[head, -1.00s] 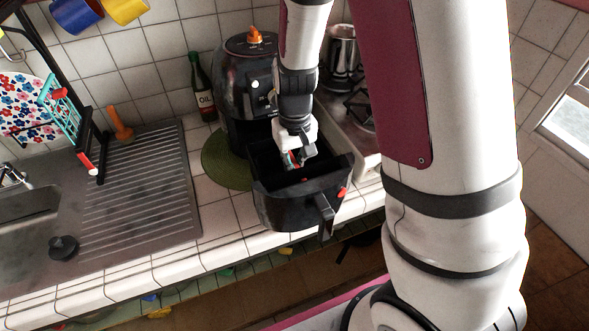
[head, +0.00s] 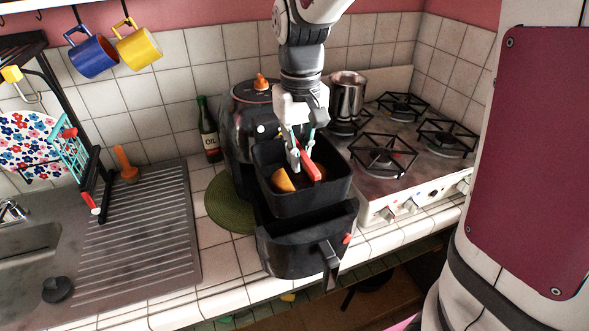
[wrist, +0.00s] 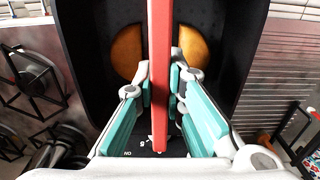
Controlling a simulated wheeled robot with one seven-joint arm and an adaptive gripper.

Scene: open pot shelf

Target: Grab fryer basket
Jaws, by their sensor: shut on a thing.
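The black fryer basket (head: 312,205) hangs above the pulled-out fryer drawer (head: 300,250), raised clear of most of it. My gripper (head: 302,160) reaches down into the basket and is shut on its red handle bar (head: 311,171). In the wrist view the red bar (wrist: 159,60) runs between the teal finger pads, and the dark basket (wrist: 90,50) lies behind it. Orange-yellow food pieces (head: 282,180) lie inside the basket; they also show on both sides of the bar in the wrist view (wrist: 127,52). The black air fryer body (head: 238,115) stands behind, partly hidden by the basket.
A stove (head: 400,165) with a steel pot (head: 347,92) is close on the right. An oil bottle (head: 208,130) and a green round mat (head: 225,205) are left of the fryer. A ridged drainboard (head: 140,225) and dish rack (head: 80,150) stand further left.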

